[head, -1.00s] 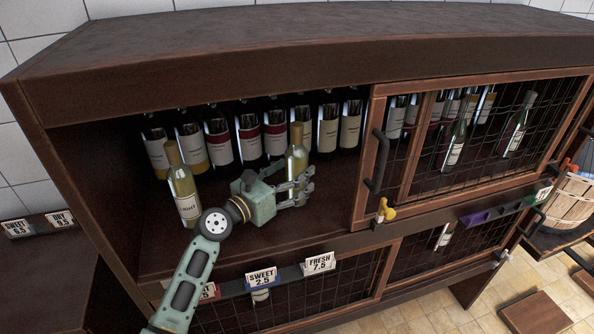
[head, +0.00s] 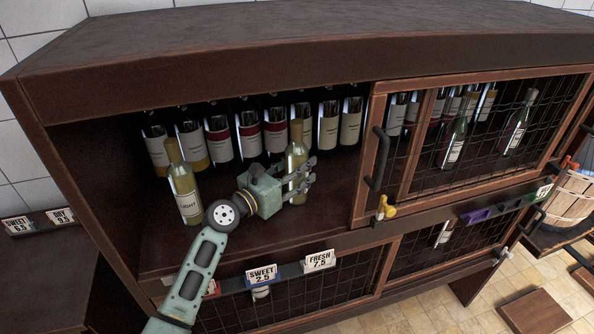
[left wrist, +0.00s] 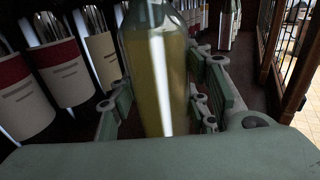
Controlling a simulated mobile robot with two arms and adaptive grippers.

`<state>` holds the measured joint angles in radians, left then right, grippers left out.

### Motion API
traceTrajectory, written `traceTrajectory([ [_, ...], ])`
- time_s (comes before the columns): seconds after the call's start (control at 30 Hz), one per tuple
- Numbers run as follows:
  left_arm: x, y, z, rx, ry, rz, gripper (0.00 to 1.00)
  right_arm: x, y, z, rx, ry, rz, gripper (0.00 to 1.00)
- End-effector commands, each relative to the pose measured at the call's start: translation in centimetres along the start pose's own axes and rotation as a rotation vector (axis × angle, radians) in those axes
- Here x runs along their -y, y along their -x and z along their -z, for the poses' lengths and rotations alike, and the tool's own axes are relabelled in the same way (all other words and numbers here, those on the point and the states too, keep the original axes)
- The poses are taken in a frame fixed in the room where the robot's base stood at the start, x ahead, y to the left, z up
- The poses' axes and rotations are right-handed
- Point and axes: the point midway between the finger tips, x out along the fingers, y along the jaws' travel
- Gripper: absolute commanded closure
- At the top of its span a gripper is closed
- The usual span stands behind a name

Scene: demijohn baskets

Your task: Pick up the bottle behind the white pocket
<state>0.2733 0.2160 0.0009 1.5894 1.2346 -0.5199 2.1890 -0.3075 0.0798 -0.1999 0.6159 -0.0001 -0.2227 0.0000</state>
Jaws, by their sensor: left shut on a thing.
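A pale yellow-green wine bottle (head: 297,154) stands upright on the open left shelf (head: 250,222), in front of the back row. My left gripper (head: 300,178) is around its lower body and shut on it. In the left wrist view the bottle (left wrist: 157,80) fills the space between the finger pads; its base is hidden by the gripper. A card reading FRESH 7.5 (head: 319,261) hangs on the shelf's front edge, roughly below this bottle. I cannot clearly tell the colour of the pocket behind that card. My right gripper is not in view.
Another pale bottle (head: 184,187) stands to the left, near my arm. A row of dark bottles (head: 249,135) lines the back. A wire-mesh door (head: 484,140) with a dark handle closes the right side. A SWEET 2.5 card (head: 262,276) is on the front edge.

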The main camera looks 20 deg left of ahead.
Motion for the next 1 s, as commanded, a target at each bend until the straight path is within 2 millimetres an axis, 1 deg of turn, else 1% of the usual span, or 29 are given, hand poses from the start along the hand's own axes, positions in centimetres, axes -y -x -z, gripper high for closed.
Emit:
traceTrajectory([
  [0.03,0.0,0.0,0.0,0.001,0.0,0.0,0.88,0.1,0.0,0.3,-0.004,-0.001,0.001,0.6],
  [0.17,0.0,0.0,-0.1,0.001,0.0,0.0,0.99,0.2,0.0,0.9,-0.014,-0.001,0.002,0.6],
  [0.2,0.0,0.0,-0.1,0.001,0.0,-0.001,1.0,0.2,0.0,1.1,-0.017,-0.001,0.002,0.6],
  [0.63,-0.1,0.0,-0.9,0.008,-0.002,-0.001,1.0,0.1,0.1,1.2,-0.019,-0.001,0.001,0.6],
  [0.77,0.0,-0.1,-2.0,0.009,-0.003,-0.001,1.0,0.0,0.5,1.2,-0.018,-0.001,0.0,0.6],
  [0.97,-0.1,0.0,-4.8,0.012,-0.003,-0.002,1.0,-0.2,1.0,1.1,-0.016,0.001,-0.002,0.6],
  [1.0,0.6,0.1,-5.0,0.009,0.0,0.002,1.0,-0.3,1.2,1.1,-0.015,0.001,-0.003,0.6],
])
